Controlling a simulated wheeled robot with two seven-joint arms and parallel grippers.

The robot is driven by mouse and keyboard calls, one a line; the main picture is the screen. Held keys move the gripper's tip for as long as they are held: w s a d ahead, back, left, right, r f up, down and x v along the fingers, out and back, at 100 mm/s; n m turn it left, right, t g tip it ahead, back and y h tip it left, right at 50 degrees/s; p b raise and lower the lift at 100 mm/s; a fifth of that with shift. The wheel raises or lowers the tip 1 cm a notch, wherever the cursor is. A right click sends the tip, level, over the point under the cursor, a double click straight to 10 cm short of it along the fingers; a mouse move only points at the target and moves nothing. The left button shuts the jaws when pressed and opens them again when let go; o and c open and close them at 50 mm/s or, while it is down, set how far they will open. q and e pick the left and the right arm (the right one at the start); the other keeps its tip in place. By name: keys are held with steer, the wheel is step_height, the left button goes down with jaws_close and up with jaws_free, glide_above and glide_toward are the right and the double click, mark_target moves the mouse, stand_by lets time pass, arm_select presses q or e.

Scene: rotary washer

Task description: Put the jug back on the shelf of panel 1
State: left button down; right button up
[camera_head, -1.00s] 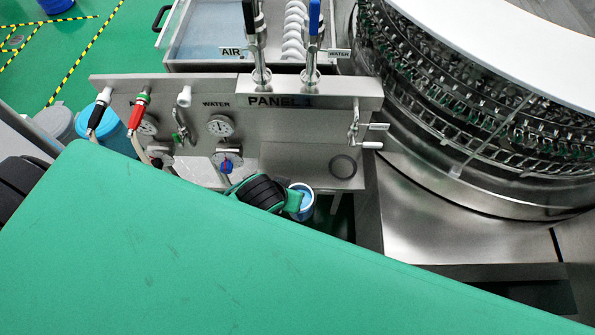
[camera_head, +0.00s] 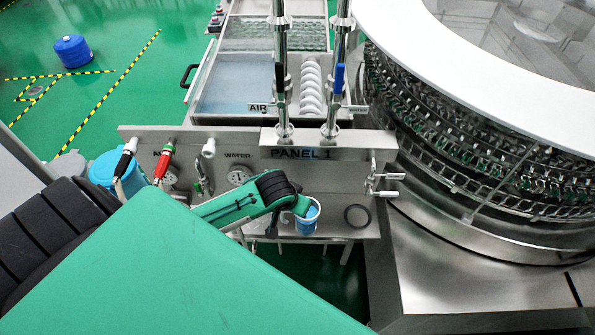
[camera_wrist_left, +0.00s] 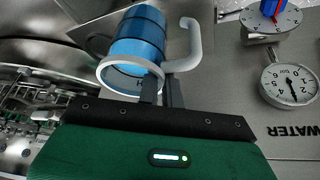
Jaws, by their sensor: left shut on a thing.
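The jug (camera_head: 307,222) is a small blue vessel with a white rim, at the centre of the head view. It stands about upright at the front of panel 1 (camera_head: 330,178), over the shelf (camera_head: 335,227) or on it; I cannot tell if it touches. My left gripper (camera_head: 303,208) reaches in from the left and is shut on the jug's handle side. In the left wrist view the jug (camera_wrist_left: 140,38) and its pale handle (camera_wrist_left: 190,45) show just beyond the fingers (camera_wrist_left: 162,92). My right gripper is not in view.
A black ring (camera_head: 357,215) lies on the shelf right of the jug. Valve handles (camera_head: 385,185) stick out at the panel's right. Hoses with a black (camera_head: 125,160) and a red nozzle (camera_head: 164,160) hang at the left. The rotary washer (camera_head: 470,150) stands close on the right.

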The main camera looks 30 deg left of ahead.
arm_select(q)
steer(key=w+a+p, duration=0.2)
steer(key=w+a, duration=0.2)
steer(key=w, duration=0.3)
step_height(320, 180, down, 7)
steer(key=p, duration=0.2)
steer(key=shift+p, duration=0.3)
steer(key=shift+s, duration=0.15)
steer(key=c, duration=2)
jaws_free()
steer(key=shift+f, duration=0.15)
steer(key=o, duration=0.4)
